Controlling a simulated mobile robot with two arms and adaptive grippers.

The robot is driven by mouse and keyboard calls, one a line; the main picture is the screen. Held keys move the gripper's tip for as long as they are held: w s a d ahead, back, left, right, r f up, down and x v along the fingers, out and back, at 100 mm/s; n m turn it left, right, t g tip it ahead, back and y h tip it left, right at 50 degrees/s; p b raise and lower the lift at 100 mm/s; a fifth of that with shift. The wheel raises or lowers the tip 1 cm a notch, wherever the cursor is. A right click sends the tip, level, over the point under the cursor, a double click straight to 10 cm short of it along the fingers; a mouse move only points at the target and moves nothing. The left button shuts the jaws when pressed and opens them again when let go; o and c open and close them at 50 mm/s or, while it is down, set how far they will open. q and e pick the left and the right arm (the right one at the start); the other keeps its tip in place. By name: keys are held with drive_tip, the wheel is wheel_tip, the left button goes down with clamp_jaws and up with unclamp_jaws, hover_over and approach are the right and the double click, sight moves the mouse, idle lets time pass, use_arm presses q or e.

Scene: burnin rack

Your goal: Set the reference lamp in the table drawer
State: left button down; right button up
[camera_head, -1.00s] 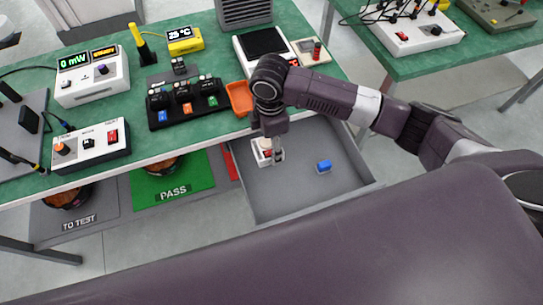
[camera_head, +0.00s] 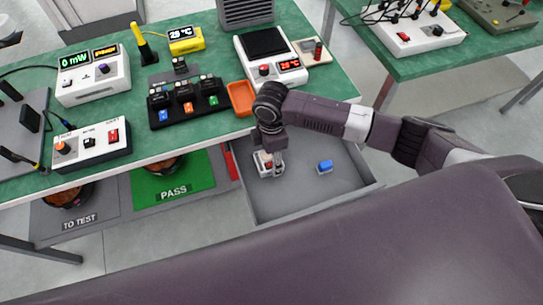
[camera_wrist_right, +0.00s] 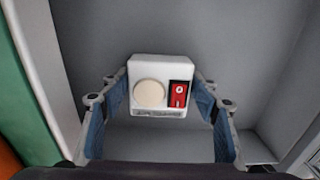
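The reference lamp is a small white box (camera_wrist_right: 160,66) with a round cream disc and a red switch; in the head view it shows (camera_head: 262,158) partly behind my right gripper. My right gripper (camera_head: 275,170) reaches down into the open grey table drawer (camera_head: 285,205). In the right wrist view, its blue-padded fingers (camera_wrist_right: 160,85) meet the lamp's two sides. The lamp is over the left part of the drawer; I cannot tell if it touches the floor. My left gripper is not in view.
The rest of the drawer floor is clear. The green table edge runs behind the drawer. An orange tray (camera_head: 241,98) and a white instrument (camera_head: 271,76) stand on the table.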

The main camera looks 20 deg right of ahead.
sight(271, 158)
drive_tip(key=shift+r, duration=0.1)
wheel_tip(271, 158, up, 12)
drive_tip(key=shift+r, duration=0.1)
idle(0.6)
idle(0.4)
